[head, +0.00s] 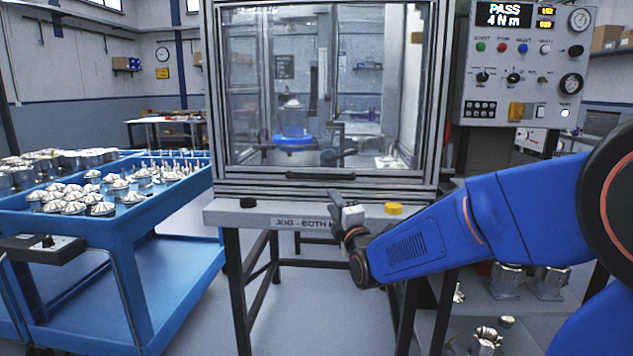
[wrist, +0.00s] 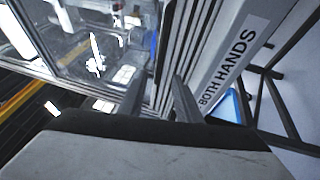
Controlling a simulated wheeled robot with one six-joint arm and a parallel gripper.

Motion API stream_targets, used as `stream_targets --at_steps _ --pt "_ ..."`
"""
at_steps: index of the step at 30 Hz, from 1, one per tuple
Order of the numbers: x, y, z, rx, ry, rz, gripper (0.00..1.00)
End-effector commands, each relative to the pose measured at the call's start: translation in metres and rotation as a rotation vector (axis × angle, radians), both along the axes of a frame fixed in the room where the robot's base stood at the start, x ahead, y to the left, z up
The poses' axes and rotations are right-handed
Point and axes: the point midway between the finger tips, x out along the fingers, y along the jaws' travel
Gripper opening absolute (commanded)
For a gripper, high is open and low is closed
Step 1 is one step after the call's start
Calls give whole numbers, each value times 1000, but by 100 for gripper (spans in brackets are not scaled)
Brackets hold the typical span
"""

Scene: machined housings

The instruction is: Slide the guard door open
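The guard door (head: 256,165) is a clear panel in a grey metal frame on the front of the test cabinet. It looks shut, covering the whole opening down to the sill. A dark horizontal handle bar (head: 320,175) sits low on the front, near the door's bottom edge. My gripper (head: 341,203) is in front of the bench edge, below and slightly right of the handle. In the wrist view, the two fingers of my gripper (wrist: 160,92) stand apart with nothing held between them. The door's frame and glass (wrist: 85,45) show beyond them; I cannot pick out the handle there.
A black button (head: 248,203) and a yellow button (head: 394,209) sit on the bench ledge (head: 225,215), either side of my gripper. A control panel (head: 525,65) stands at the right. A blue cart (head: 125,225) with metal housings is at the left. Behind the glass is a blue fixture (head: 293,142).

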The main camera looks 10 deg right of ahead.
Motion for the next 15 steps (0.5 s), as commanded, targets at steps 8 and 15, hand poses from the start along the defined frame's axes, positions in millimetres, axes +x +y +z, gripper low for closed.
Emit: stream_targets --at_steps 8,15 --pt "34 3 5 0 1 0 31" --pt "75 7 12 1 1 1 31"
